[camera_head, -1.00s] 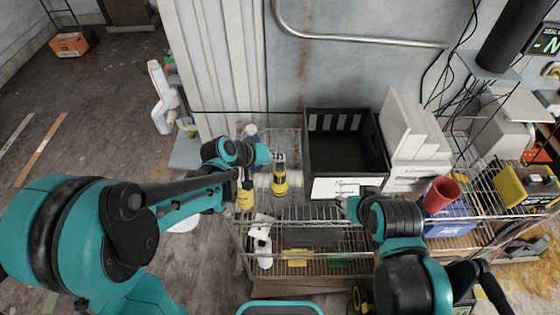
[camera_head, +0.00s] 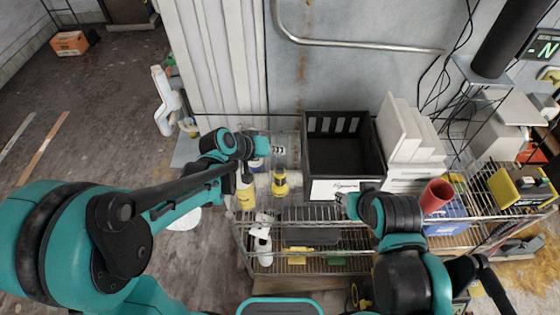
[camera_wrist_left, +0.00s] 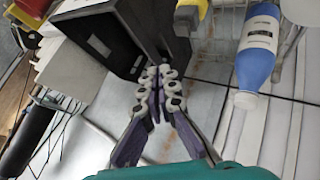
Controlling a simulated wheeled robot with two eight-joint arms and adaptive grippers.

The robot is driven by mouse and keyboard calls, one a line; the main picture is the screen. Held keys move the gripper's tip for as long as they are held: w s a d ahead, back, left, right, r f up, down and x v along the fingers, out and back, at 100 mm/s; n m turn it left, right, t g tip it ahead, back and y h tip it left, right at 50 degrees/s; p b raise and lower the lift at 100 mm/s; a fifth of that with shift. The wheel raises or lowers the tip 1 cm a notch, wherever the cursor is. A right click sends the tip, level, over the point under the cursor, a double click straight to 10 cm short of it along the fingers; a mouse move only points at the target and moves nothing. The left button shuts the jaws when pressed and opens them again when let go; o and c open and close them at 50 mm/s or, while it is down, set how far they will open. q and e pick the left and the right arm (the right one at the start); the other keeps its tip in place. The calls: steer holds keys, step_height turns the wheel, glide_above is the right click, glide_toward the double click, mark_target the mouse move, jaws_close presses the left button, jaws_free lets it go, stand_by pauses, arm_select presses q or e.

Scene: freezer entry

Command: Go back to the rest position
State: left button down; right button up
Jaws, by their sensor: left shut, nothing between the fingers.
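My left gripper (camera_head: 279,149) is at the end of the teal and black arm from the left, in front of the wall and just left of the black crate (camera_head: 345,157). In the left wrist view its fingers (camera_wrist_left: 160,76) are shut together and empty, with the black crate (camera_wrist_left: 112,42) behind them. My right gripper (camera_head: 344,201) is near the crate's white label at the shelf's front. It is mostly hidden by its own wrist, so its jaw state is unclear.
A wire shelf (camera_head: 330,212) holds the crate, a yellow and black tool (camera_head: 280,183), a yellow bottle (camera_head: 245,196) and a red cup (camera_head: 437,195). A blue-white bottle (camera_wrist_left: 257,50) shows in the left wrist view. Open floor (camera_head: 90,130) lies left.

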arm_select(q)
step_height(320, 180, up, 2)
steer(key=shift+r+p, duration=0.25)
steer(key=shift+p, duration=0.35)
steer(key=s+a+r+y, duration=0.2)
steer(key=s+a+y, duration=0.1)
steer(key=s+a, duration=0.55)
steer(key=s+a+r+y, duration=0.2)
steer(key=s+a+y, duration=0.2)
steer(key=s+a, duration=0.5)
step_height(320, 180, down, 21)
steer(key=s+t+b, duration=0.1)
steer(key=b, duration=2)
steer(key=shift+d+f+n+b, duration=0.2)
steer(key=shift+n+b, duration=0.1)
steer(key=shift+b, duration=0.1)
